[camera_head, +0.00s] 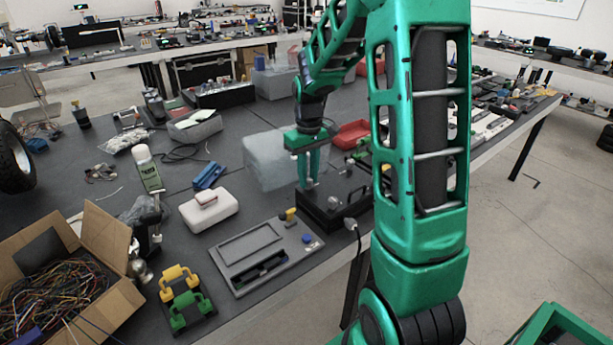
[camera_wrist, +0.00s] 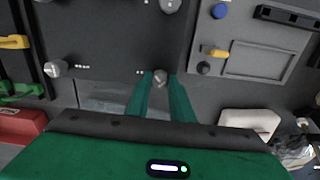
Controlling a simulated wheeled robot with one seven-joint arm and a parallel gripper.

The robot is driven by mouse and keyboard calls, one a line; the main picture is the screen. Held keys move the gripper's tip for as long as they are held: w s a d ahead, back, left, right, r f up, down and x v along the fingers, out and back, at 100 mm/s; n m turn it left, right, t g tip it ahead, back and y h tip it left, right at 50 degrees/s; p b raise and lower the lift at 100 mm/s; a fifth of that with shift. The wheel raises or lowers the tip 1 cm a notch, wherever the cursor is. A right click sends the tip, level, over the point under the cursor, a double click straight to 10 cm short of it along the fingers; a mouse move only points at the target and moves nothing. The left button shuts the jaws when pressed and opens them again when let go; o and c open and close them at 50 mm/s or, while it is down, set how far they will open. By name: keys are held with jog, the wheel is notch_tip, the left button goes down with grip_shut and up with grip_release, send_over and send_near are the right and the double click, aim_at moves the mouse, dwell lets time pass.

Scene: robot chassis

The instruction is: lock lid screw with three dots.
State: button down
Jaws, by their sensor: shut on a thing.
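A black box (camera_head: 322,217) with a dark lid stands at the table's front edge in the head view. In the wrist view, the lid (camera_wrist: 110,38) carries silver screws with small white dots beside them. My gripper (camera_head: 308,186) points down over the box's far left part. In the wrist view, its green fingertips are shut on a silver screw (camera_wrist: 160,78), which has a short row of dots, seemingly three, to its left. Another screw (camera_wrist: 56,68) sits at the left with several dots beside it, and one more (camera_wrist: 170,5) at the top edge. The held screw's depth is not clear.
A grey panel (camera_head: 265,254) with a yellow switch and blue button lies left of the box. A translucent block (camera_head: 268,160) and a red bin (camera_head: 352,134) stand behind it. A white case (camera_head: 209,210) lies further left.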

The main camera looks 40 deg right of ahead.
jog(key=m, duration=0.4)
jog(key=shift+w+m, duration=0.1)
jog(key=shift+m, duration=0.2)
jog(key=m, duration=0.4)
jog(key=shift+r, duration=0.1)
dwell(0.4)
jog(key=c, duration=1.6)
grip_release()
jog(key=shift+o, duration=0.2)
notch_tip(320, 180, up, 11)
jog(key=shift+f, duration=0.2)
